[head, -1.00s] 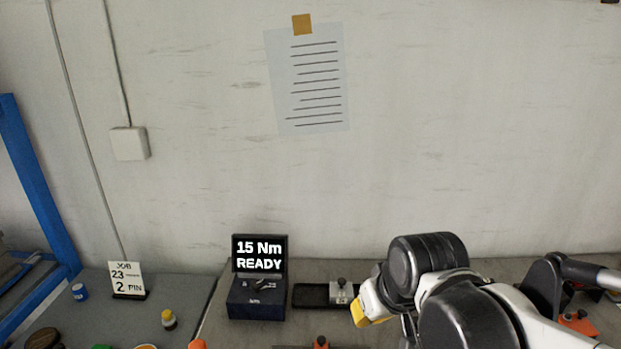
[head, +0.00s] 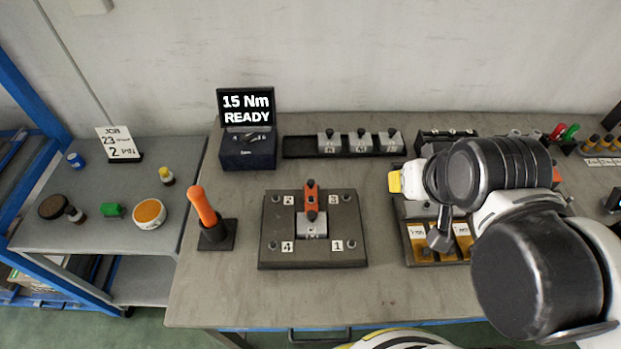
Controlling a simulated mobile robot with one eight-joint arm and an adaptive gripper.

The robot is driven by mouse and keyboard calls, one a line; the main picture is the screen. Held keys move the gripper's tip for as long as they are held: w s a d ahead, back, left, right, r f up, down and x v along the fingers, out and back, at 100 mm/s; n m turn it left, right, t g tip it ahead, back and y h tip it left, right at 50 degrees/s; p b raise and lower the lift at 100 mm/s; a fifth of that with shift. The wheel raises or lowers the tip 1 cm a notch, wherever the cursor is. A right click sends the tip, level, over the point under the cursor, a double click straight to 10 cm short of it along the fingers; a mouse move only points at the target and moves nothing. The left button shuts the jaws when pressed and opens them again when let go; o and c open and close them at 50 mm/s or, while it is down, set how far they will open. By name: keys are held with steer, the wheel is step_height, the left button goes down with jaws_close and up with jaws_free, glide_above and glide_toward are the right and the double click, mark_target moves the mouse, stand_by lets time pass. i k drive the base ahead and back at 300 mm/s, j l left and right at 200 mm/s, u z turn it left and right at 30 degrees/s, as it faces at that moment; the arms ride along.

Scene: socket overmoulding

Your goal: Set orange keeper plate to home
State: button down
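An orange keeper plate (head: 311,194) is on the dark fixture plate (head: 283,256) in the middle of the bench. It stands upright in the picture, at the back of a grey block (head: 312,228) marked with a label. The fixture has numbered corners with 2, 3, 4 and 1 visible. My arm comes in from the right, over the yellow-bottomed tray. My gripper (head: 440,236) seems to show as a small grey part below the wrist, to the right of the fixture and apart from the keeper plate. Its fingers are not clear, so I cannot tell its opening.
An orange-handled tool (head: 203,205) stands in a black holder left of the fixture. A display box (head: 248,150) reads 15 Nm READY. A black rack (head: 298,146) holds grey blocks behind. A tray (head: 419,259) lies partly under my arm. The front bench is clear.

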mark_target(557, 177)
steer(key=z, duration=1.5)
